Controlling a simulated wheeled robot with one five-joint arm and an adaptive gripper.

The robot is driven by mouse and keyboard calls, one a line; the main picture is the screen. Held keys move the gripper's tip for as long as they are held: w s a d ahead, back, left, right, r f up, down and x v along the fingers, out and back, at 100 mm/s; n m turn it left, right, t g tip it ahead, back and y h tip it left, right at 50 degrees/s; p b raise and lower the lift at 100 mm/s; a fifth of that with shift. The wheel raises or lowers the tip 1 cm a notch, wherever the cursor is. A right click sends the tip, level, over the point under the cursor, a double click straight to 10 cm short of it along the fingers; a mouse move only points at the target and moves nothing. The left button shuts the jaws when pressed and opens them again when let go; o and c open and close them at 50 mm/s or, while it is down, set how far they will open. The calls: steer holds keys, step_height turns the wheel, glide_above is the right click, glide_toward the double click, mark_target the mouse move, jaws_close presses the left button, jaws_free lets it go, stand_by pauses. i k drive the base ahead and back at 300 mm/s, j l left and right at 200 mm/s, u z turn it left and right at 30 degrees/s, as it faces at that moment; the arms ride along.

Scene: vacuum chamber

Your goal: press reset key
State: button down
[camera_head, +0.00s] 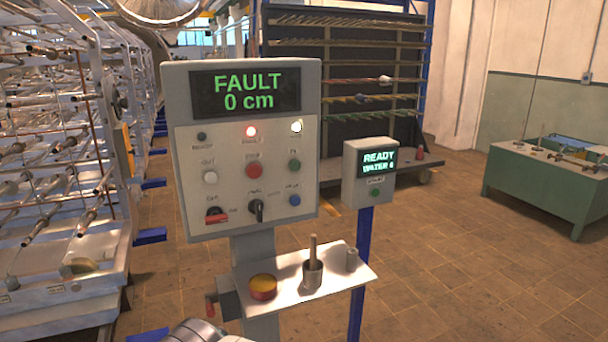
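A grey control panel (247,205) stands upright on a post. Its screen (245,92) reads "FAULT 0 cm" in green. Below are a lit red lamp (251,131), a lit white lamp (296,126) and a dark one (201,136). The keys include a white button (210,177), a red button (254,169), a green button (294,163) and a blue button (295,200). A red-handled switch (216,215) and a black knob (257,209) sit low. The labels are too small to tell which key is reset. My gripper is not in view; a grey rounded part shows at the bottom edge.
A smaller box (349,190) reads "READY". Racks (60,170) stand left. The floor at right is clear before a green bench (540,186).

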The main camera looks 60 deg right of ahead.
mark_target(295, 200)
steer(key=z, duration=1.45)
